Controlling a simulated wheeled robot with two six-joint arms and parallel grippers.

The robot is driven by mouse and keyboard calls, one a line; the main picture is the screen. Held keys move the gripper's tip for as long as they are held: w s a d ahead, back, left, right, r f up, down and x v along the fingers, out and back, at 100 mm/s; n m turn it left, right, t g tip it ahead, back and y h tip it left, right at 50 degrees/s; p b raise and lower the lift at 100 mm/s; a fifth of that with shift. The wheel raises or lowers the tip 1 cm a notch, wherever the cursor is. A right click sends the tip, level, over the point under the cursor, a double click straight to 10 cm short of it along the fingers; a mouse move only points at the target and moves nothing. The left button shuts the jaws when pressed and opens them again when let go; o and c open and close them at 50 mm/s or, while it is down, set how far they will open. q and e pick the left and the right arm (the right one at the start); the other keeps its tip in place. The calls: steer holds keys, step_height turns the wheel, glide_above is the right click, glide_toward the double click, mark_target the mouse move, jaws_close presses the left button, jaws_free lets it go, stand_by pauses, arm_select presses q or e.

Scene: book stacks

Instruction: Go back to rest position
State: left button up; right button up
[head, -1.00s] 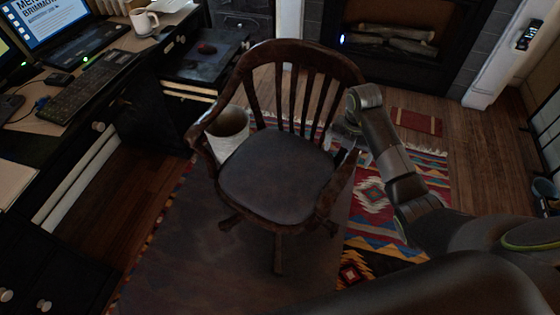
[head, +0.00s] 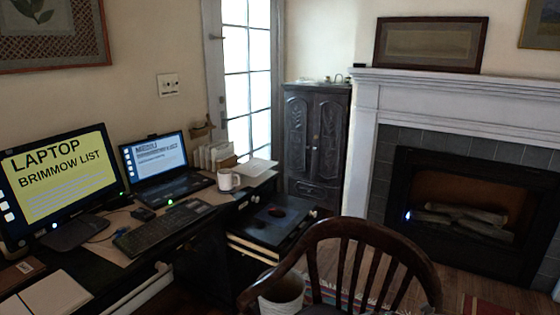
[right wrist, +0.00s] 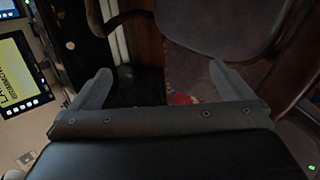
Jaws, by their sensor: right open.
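My right gripper (right wrist: 160,95) shows in the right wrist view with its two fingers spread wide and nothing between them. Beyond it in that view is the dark seat of the wooden chair (right wrist: 225,25). Neither of my grippers shows in the head view. My left gripper is not in any view.
The desk (head: 100,268) on the left holds a monitor (head: 58,178), a laptop (head: 155,165), a keyboard (head: 160,230) and a white mug (head: 228,181). A waste bin (head: 282,293) stands beside the chair. A fireplace (head: 465,215) is at the right, a dark cabinet (head: 315,140) at the back.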

steer(key=a+r+m+t+y, duration=0.2)
steer(key=a+r+t+y, duration=0.2)
steer(key=r+t, duration=0.3)
steer(key=s+d+r+m+t+h, duration=0.35)
steer(key=d+r+m+t, duration=0.35)
steer(key=r, duration=0.3)
steer(key=s+d+f+m+g+h, duration=0.6)
steer(key=s+d+m+h, duration=0.5)
steer(key=m+h, duration=0.55)
steer(key=s+a+f+m+g+y, duration=0.25)
steer(key=s+f+g+y, duration=0.2)
steer(key=s+f, duration=0.4)
steer(key=s+a+f+m+g+y, duration=0.1)
steer(key=s+a+f+g+y, duration=0.4)
steer(key=s, duration=0.6)
steer(key=d+f+g+h, duration=0.1)
steer(key=d+f+g, duration=0.15)
steer(key=f, duration=2.15)
steer(key=s+f, duration=1.4)
steer(key=f, duration=0.2)
steer(key=shift+s+a+g, duration=0.15)
steer(key=shift+a+g, duration=0.15)
steer(key=shift+a, duration=0.05)
